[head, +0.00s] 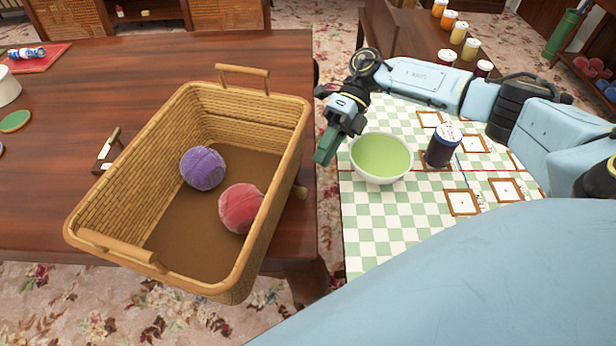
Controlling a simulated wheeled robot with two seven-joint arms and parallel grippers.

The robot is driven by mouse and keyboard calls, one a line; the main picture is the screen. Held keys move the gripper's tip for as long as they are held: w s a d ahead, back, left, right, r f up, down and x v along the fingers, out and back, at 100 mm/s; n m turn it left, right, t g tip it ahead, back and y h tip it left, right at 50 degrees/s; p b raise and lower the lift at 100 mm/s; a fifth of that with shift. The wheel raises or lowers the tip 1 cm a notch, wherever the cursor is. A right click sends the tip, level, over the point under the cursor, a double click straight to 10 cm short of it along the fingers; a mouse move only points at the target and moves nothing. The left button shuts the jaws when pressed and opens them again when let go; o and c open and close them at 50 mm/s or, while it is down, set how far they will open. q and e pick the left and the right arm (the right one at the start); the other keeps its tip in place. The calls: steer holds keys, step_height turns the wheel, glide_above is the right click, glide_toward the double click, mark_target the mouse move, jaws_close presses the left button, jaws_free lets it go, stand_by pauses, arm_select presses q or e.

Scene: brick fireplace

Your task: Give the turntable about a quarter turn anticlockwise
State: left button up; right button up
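I cannot make out a turntable in the head view. My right gripper (326,148) comes in from the right, above the near corner between the wicker basket (90,200) and the green-and-white checked surface (375,240). Its dark green fingers overlap in the view, so I cannot tell whether they are open or shut. It is just left of a white bowl (381,180) with a pale green inside; I cannot tell whether they touch. My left gripper is not in view.
The basket holds a purple ball (202,168) and a red ball (241,207) on a dark wooden table (130,65). Several jars stand on a far table.

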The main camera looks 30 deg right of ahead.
steer(key=x, duration=0.6)
steer(key=shift+a+f, duration=0.25)
steer(key=shift+a, duration=0.2)
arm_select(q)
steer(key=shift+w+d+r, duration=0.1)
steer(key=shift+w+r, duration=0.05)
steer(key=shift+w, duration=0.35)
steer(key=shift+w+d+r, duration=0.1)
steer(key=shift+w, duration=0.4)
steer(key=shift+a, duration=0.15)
arm_select(e)
steer(key=shift+c, duration=0.8)
jaws_close()
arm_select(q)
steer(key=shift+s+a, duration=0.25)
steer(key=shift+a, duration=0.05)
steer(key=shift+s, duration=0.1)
